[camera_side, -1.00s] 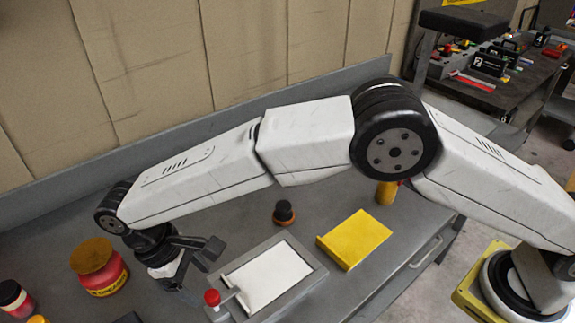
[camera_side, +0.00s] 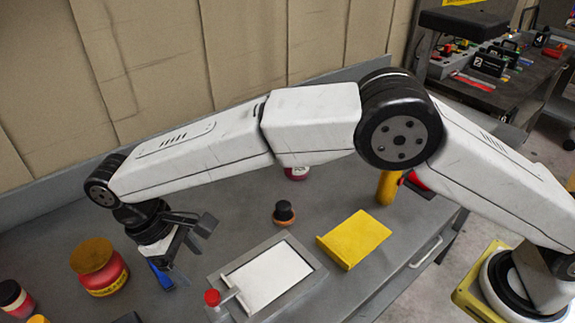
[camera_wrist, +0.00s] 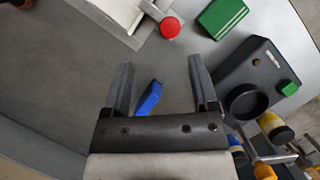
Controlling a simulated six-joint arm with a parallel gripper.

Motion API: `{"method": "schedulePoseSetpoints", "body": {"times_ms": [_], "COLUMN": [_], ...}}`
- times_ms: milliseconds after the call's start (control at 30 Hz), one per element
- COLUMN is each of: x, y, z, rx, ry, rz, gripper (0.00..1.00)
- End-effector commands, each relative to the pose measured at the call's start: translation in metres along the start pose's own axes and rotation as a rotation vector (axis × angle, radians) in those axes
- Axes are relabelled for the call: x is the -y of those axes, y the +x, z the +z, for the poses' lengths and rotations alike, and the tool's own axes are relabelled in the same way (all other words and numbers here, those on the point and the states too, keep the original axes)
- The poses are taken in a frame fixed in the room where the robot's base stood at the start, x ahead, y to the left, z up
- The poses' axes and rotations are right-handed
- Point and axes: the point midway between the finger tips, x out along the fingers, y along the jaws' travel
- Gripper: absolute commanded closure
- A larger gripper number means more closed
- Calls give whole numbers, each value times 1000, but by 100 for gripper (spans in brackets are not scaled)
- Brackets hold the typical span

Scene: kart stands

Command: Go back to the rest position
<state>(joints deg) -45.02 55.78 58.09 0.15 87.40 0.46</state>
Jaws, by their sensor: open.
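My gripper (camera_side: 182,245) is at the left of the grey workbench, above its surface, at the end of my outstretched arm. In the wrist view my gripper (camera_wrist: 158,85) has its two dark fingers spread apart with nothing held between them. A blue object (camera_wrist: 149,98) shows between and beyond the fingers. It also shows in the side view as a blue piece (camera_side: 160,275) just below the gripper, partly hidden.
A red jar (camera_side: 104,278) stands left of the gripper. A framed white plate (camera_side: 268,278) with a red knob (camera_side: 212,298) lies to its right, then a yellow block (camera_side: 354,239). A black-topped pot (camera_side: 284,213) stands behind. A black machine (camera_wrist: 258,80) and green box (camera_wrist: 222,17) show in the wrist view.

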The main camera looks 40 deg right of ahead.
Motion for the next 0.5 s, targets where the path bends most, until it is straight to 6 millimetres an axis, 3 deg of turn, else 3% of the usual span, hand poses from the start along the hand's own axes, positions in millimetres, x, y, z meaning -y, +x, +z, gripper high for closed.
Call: {"method": "schedulePoseSetpoints", "body": {"times_ms": [267,500], "x": [-57,-111], "y": [1,10], "z": [23,59], "rx": [-79,-167], "ry": [102,214], "rz": [-35,-64], "gripper": [24,24]}}
